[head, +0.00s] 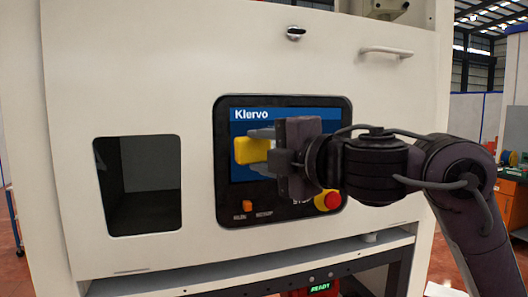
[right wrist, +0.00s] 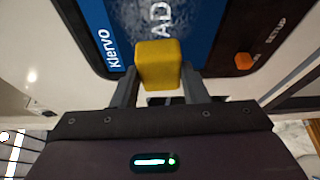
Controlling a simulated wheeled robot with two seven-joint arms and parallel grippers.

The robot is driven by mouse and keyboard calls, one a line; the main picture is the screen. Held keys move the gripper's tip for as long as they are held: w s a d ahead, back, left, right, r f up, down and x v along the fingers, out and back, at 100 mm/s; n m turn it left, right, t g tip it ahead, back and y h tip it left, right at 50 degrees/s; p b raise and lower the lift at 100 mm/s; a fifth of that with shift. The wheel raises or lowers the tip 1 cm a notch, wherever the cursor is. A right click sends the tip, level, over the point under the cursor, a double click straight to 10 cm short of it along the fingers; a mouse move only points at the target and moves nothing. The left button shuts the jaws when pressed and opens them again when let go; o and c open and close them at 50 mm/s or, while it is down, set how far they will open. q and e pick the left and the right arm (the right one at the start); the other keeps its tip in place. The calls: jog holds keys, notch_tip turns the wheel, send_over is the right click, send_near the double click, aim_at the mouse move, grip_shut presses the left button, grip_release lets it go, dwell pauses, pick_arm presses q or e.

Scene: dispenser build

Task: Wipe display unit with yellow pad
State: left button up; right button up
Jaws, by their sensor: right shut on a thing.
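The display unit (head: 338,112) is a black-framed panel with a blue screen marked "Klervo", set in the white machine front. Its blue screen also shows in the right wrist view (right wrist: 100,14). My right gripper (head: 262,148) is in front of the screen, shut on the yellow pad (head: 250,151). In the right wrist view the pad (right wrist: 158,65) sits between the two fingers and overlaps the screen's edge; I cannot tell whether it touches the glass. The gripper and arm hide much of the screen's middle and right. My left gripper is not in view.
A red emergency stop knob (head: 328,200) and an orange button (head: 247,206) sit low on the panel. A dark window (head: 138,185) is to the left. A handle (head: 386,51) and a lock (head: 294,34) stick out above. A ledge (head: 250,268) runs below.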

jog(key=shift+w+a, duration=0.15)
jog(key=shift+w, duration=0.35)
